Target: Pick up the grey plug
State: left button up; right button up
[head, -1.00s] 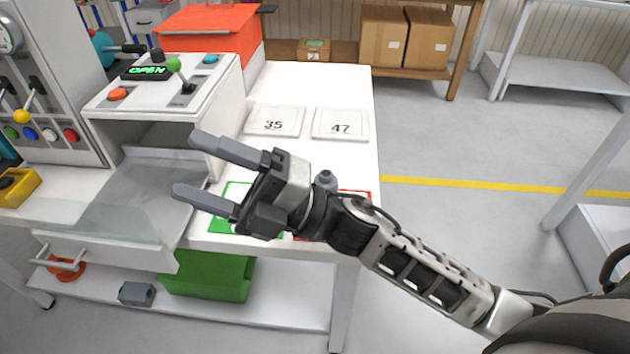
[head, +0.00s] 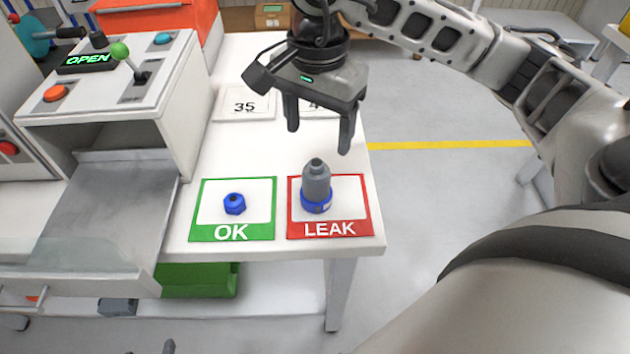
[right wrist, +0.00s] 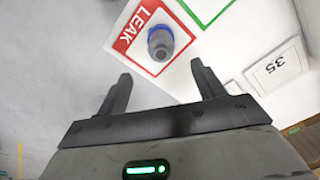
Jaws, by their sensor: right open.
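The grey plug (head: 316,180) stands upright on the red LEAK card, a blue ring or nut around its base. It also shows in the right wrist view (right wrist: 160,45), ahead of and roughly midway between the fingers. My right gripper (head: 318,140) is open and empty, its fingers pointing down, above and a little behind the plug. In the right wrist view both fingertips (right wrist: 162,70) are apart from the plug. My left gripper is not clearly seen; a small grey tip at the bottom edge of the head view cannot be identified.
A blue nut (head: 234,204) lies on the green OK card (head: 203,222), left of the red LEAK card (head: 362,215). Behind are number cards, one reading 35 (head: 228,112). A machine (head: 175,95) with an OPEN display and metal chute stands left. The table's front edge is close.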

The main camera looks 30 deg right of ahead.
aim_at(316, 175)
notch_tip(316, 175, down, 11)
jog(key=shift+r+p, duration=0.1)
jog(key=shift+p, duration=0.45)
jog(key=shift+c, duration=0.2)
jog(key=shift+w, duration=0.1)
jog(key=c, duration=1.1)
